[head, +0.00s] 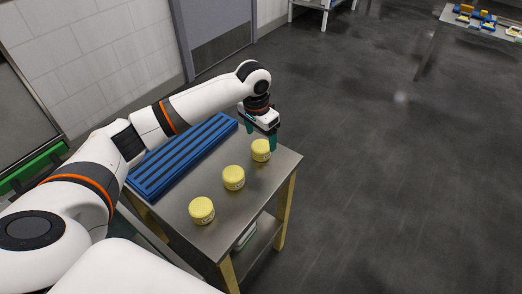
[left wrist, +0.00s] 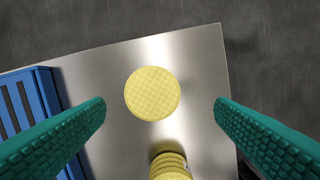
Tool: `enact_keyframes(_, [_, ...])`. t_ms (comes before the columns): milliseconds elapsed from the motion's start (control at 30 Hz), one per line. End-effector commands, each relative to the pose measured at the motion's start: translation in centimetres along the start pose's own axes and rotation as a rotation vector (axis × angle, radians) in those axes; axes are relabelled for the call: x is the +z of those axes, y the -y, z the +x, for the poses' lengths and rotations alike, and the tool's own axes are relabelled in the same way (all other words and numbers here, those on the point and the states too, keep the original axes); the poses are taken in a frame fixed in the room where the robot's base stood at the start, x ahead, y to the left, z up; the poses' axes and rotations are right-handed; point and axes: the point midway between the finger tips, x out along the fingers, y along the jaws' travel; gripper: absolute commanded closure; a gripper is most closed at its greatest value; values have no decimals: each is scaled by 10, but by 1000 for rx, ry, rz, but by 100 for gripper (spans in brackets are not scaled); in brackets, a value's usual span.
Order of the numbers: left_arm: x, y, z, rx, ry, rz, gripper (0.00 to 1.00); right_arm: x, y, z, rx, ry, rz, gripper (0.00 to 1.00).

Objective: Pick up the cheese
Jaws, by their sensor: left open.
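Three round yellow cheeses stand apart on a steel table (head: 225,212): a near one (head: 201,211), a middle one (head: 233,178) and a far one (head: 261,151). My left gripper (head: 262,140) is at the far cheese, its fingers pointing down. In the left wrist view, the far cheese (left wrist: 152,93) lies ahead between the two spread green fingers (left wrist: 160,103), with clear gaps on both sides. Part of another cheese (left wrist: 170,166) shows at the bottom edge. My left gripper is open and empty. My right gripper is not in view.
A blue slatted rack (head: 180,157) lies along the table's left side; it also shows in the left wrist view (left wrist: 22,97). Dark open floor lies to the right. Another table (head: 487,28) with small blue and yellow items stands far off at the top right.

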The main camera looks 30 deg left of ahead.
Motion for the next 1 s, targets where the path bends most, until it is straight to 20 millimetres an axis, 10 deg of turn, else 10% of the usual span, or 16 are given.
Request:
enact_keyframes(367, [0, -7, 42, 1, -3, -1, 22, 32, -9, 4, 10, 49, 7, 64])
enact_keyframes(800, [1, -7, 62, 1, 1, 1, 22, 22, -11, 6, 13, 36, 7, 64])
enact_keyframes(1000, [1, -7, 62, 1, 1, 1, 54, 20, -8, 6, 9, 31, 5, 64])
